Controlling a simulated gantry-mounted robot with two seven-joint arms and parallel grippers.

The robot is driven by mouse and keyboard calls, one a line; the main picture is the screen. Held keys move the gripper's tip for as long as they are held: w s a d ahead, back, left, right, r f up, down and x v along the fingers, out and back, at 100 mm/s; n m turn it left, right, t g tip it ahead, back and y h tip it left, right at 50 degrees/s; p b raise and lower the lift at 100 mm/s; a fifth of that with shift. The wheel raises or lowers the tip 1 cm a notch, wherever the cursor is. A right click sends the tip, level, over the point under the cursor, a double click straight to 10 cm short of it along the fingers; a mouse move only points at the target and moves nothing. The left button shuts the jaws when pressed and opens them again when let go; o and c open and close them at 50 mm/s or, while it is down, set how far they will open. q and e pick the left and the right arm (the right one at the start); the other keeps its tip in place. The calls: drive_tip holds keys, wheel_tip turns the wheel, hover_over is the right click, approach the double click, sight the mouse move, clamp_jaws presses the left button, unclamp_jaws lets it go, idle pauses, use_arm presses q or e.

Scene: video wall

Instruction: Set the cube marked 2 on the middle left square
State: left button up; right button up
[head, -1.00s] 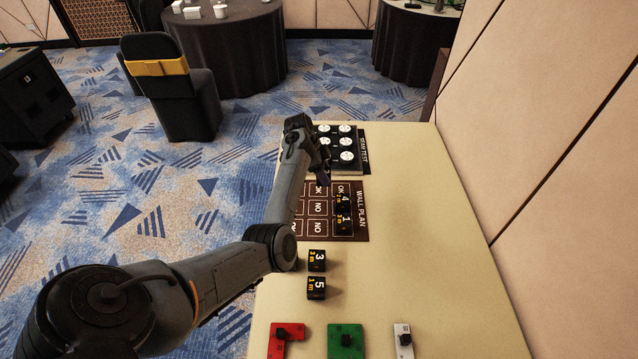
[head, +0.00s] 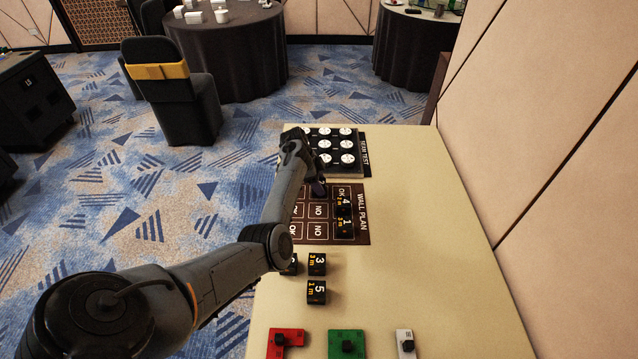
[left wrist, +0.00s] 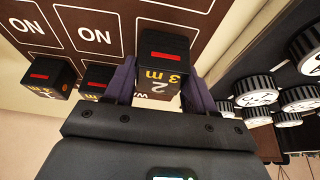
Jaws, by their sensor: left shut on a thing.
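The cube marked 2 (left wrist: 162,62) is black with a red bar and "3 m" in orange; in the left wrist view it sits between purple fingers. My left gripper (head: 318,188) is shut on it. In the head view the gripper is over the far end of the brown WALL PLAN board (head: 362,238), around the middle row's left square. The gripper hides the cube there. I cannot tell whether the cube touches the board. The cubes marked 4 (head: 346,203) and 1 (head: 346,226) stand in the row along the title. My right gripper is not in view.
Cubes marked 3 (head: 317,263) and 5 (head: 316,291) stand nearer on the table, with another cube (head: 290,266) partly behind my arm. A TEAM TEST board (head: 363,160) with white discs lies beyond. Red (head: 285,342), green (head: 346,343) and white (head: 404,343) pieces lie in front.

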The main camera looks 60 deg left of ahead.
use_arm(q)
drive_tip(key=shift+f, duration=0.1)
drive_tip(key=o, duration=1.1)
drive_tip(key=shift+f, duration=0.1)
drive_tip(key=shift+c, duration=0.2)
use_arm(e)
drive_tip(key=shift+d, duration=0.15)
use_arm(q)
drive_tip(key=shift+s+r, duration=0.1)
drive_tip(key=shift+r, duration=0.45)
use_arm(e)
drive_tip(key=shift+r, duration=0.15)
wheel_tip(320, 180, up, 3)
drive_tip(key=p, duration=0.3)
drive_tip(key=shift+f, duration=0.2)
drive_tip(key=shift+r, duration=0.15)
use_arm(q)
drive_tip(key=v, duration=1.1)
drive_tip(key=shift+s+r, duration=0.1)
drive_tip(key=shift+r, duration=0.1)
